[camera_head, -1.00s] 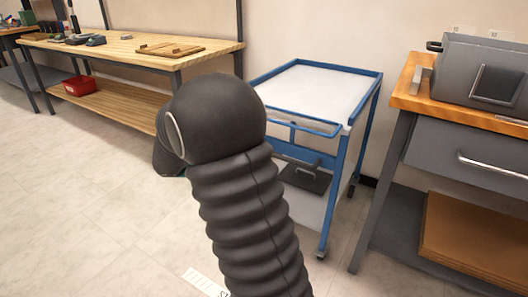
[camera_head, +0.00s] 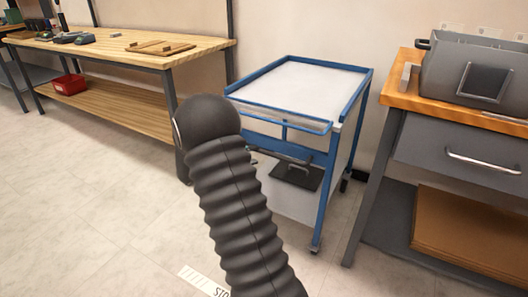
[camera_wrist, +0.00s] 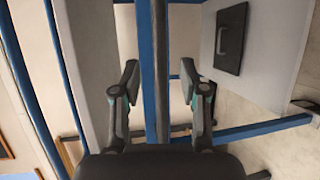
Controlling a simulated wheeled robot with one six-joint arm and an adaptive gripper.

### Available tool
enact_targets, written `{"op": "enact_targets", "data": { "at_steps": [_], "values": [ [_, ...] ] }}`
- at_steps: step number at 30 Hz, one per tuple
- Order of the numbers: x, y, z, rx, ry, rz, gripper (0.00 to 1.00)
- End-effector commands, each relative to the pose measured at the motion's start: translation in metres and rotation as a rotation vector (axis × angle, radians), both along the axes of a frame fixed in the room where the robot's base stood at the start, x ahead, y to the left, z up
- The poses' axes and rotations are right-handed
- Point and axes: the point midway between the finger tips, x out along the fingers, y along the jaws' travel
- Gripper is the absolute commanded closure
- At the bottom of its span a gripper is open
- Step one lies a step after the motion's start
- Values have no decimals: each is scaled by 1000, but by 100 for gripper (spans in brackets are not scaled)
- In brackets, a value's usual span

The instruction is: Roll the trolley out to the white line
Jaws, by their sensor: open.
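The blue-framed trolley (camera_head: 326,185) stands between a wooden bench and a grey cabinet. It has a white top (camera_head: 305,82) and a lower white shelf holding a dark flat item with a handle (camera_head: 297,178). In the wrist view a blue bar of the trolley (camera_wrist: 153,50) runs between the fingers of my open gripper (camera_wrist: 159,78). Whether the bar is fully within their reach is unclear. In the head view my arm hides most of the gripper, in front of the trolley's near side. A white floor strip with dark marks and letters (camera_head: 203,281) lies at the bottom, partly cut off.
The wooden bench (camera_head: 130,50) at left holds boards and tools above, and a red bin (camera_head: 68,84) on its lower shelf. The grey cabinet (camera_head: 455,152) with an orange top stands close on the right. The pale floor (camera_head: 90,190) at front left is clear.

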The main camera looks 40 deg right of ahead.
Motion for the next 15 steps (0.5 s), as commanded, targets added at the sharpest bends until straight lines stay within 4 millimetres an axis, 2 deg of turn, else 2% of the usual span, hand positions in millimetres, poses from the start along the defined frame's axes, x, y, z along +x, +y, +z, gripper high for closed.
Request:
{"op": "enact_targets", "data": {
  "at_steps": [1,6,15],
  "values": [
    [-1,-11,-1,0,1,-4,57],
    [-1,-36,-6,0,2,-3,57],
    [0,-56,-10,0,-1,0,57]
  ]
}}
